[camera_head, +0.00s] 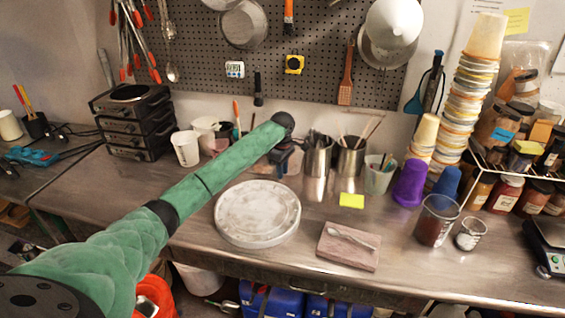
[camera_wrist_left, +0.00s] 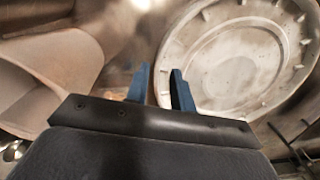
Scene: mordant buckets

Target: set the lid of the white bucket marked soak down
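The round white lid (camera_head: 257,213) lies flat on the metal counter near its front edge. Its face is stained grey, with a raised ring. In the left wrist view the lid (camera_wrist_left: 235,60) fills the upper right, with short ribs along its rim. My left gripper (camera_head: 284,160) is beyond the lid, pointing down, small and partly hidden by the wrist. In the left wrist view its two blue fingers (camera_wrist_left: 160,88) stand apart with nothing visible between them. A white bucket (camera_head: 199,279) is below the counter, partly hidden; no marking is readable. My right gripper is not in view.
A wooden block with a spoon (camera_head: 347,246) and a yellow note (camera_head: 352,201) lie right of the lid. Metal cans (camera_head: 318,160) stand behind, near my gripper. A purple cup (camera_head: 410,183) and jars stand right. Bare counter (camera_head: 180,215) shows left of the lid.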

